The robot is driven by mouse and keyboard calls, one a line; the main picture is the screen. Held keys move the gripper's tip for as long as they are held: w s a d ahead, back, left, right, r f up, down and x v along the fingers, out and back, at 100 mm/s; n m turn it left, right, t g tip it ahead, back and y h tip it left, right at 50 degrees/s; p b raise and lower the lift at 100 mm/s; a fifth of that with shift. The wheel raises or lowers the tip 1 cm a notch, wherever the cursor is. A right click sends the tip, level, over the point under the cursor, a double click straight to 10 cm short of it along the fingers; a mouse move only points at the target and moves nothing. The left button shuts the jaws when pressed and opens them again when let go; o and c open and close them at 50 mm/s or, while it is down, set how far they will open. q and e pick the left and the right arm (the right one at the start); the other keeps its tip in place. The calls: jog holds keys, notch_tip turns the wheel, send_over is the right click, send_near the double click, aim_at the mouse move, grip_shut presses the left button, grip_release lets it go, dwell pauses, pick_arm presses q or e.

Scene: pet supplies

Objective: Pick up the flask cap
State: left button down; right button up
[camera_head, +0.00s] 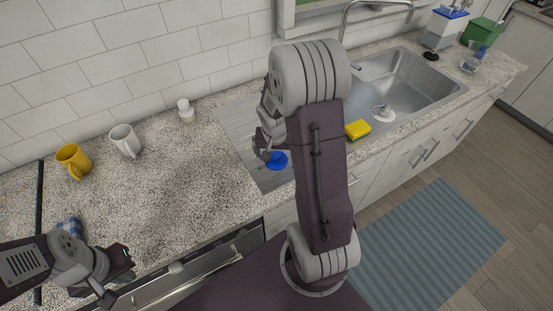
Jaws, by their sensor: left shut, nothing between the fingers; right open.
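A small round blue object (277,160) lies on the grey metal drainboard (239,121) left of the sink. It looks like the flask cap, but it is too small to be certain. My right gripper (266,152) is open, just above and beside the blue object. My own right arm hides part of the drainboard around it, and I cannot tell whether the fingers touch the object. My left gripper (122,279) is shut and empty, low at the left near the counter's front edge.
A yellow mug (73,160), a white mug (124,140) and a small white item (186,110) stand on the speckled counter (180,195) at the left. A yellow sponge (358,129) lies beside the sink (402,80). The counter's middle is clear.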

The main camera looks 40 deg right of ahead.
jog(key=x, duration=0.2)
jog(key=shift+w+f, duration=0.15)
jog(key=shift+f, duration=0.1)
jog(key=shift+r, duration=0.1)
jog(key=c, duration=1.4)
